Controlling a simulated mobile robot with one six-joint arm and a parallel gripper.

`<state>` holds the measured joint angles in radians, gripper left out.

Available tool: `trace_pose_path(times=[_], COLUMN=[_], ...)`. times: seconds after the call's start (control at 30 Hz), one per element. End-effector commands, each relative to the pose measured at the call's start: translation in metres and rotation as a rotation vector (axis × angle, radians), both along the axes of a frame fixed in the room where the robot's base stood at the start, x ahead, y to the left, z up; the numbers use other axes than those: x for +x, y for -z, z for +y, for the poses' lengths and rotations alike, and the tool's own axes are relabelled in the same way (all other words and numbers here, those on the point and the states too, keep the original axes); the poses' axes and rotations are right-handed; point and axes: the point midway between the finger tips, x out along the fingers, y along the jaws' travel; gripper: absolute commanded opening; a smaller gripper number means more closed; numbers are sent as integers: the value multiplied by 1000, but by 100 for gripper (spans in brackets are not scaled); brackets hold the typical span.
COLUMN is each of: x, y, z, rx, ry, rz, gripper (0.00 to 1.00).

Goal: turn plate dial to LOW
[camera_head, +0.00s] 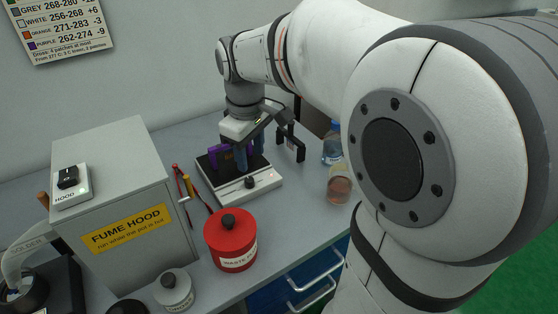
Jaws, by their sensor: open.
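The hot plate (272,187) is a white box with a dark top, standing on the bench beyond the red tub. Its dial (250,182) is a small black knob on the near side of the casing; its markings and setting are too small to read. My gripper (242,163) points down over the plate, behind the dial and apart from it in the picture. It is open. A purple item (217,155) shows at the plate's left rear, partly hidden by my gripper. Whether they touch cannot be told.
A grey fume hood (120,190) with a switch (68,178) stands left. A red waste tub (231,240) and a small grey lidded pot (174,290) stand in front. Bottles (339,185) and a dark forked stand (291,143) are right of the plate. My arm blocks the right side.

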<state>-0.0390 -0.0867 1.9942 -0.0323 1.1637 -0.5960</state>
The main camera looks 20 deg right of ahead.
Motion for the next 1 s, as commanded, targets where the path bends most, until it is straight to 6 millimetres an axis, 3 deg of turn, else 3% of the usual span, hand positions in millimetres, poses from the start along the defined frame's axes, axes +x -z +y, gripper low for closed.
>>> trace_pose_path(times=[0.03, 0.1, 0.6, 0.8, 1.0], x=[-10, -22, -108, -130, -137], y=[-14, -20, -51, -53, -51], z=[-1, -3, -9, -10, -10], rx=[5, 13, 88, 113, 124], ry=[36, 94, 489, 594, 634], rz=[-13, -29, -138, -164, -173], gripper=[44, 44, 44, 44, 44])
